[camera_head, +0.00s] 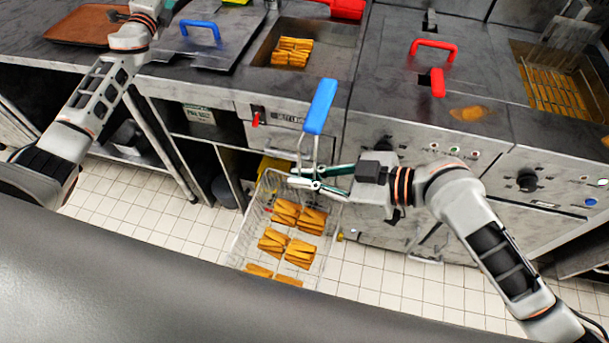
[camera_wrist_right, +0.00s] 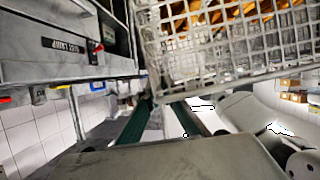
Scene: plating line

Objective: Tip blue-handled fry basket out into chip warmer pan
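The blue-handled fry basket hangs in front of the counter, with several bundles of chips inside its wire mesh (camera_head: 246,235) and its blue handle (camera_head: 321,106) pointing up. My right gripper (camera_head: 304,178) has its teal fingers closed around the wire stem below the handle. In the right wrist view the basket's mesh (camera_wrist_right: 225,55) fills the upper right, beyond the fingers (camera_wrist_right: 163,106). The chip warmer pan (camera_head: 338,62) is sunk in the counter behind the handle and holds a bundle of chips. My left gripper (camera_head: 128,14) is at the top left; its fingers are unclear.
A lid with a blue handle (camera_head: 200,30) lies left of the pan. A lid with a red handle (camera_head: 433,46) and a fryer well with chips (camera_head: 556,92) are to the right. A brown tray (camera_head: 80,27) lies at the far left. White tiled floor is below.

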